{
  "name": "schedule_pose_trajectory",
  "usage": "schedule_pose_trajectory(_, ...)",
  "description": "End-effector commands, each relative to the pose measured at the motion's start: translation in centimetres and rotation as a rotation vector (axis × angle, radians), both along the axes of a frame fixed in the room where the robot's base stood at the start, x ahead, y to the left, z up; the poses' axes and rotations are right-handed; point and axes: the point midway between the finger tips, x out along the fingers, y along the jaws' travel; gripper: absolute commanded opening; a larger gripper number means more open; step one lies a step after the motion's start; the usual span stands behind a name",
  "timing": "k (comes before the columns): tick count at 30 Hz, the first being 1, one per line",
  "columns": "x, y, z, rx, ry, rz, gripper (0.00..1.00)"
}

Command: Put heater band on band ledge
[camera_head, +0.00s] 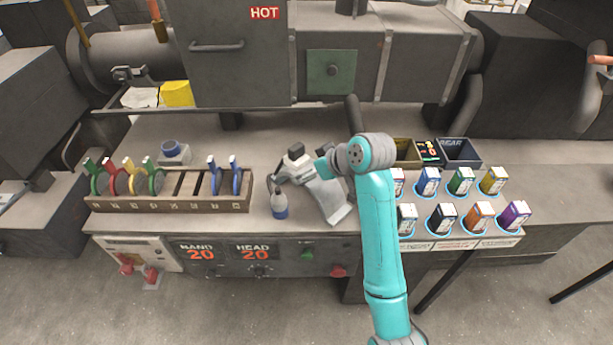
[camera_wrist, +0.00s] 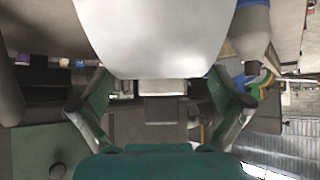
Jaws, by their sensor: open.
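Several round bands with coloured tabs, which look like heater bands, stand upright in a wooden slotted rack (camera_head: 165,206) at the left. Green, red and yellow tabs are at its left end, and two blue bands (camera_head: 228,180) stand toward its right end. Empty slots lie between the groups. I cannot tell which surface is the band ledge.
Several coloured containers (camera_head: 461,182) sit at the right, with dark bins (camera_head: 459,151) behind. A small stand with a blue ring (camera_head: 172,150) is behind the rack. A machine marked HOT (camera_head: 235,75) lines the back.

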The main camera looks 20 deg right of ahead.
Motion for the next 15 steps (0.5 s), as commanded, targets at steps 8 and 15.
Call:
schedule_pose_trajectory(8,-0.02,0.0,0.03,0.0,0.0,0.0,0.7)
schedule_pose_trajectory(15,0.01,0.01,0.2,0.0,-0.003,0.0,0.13)
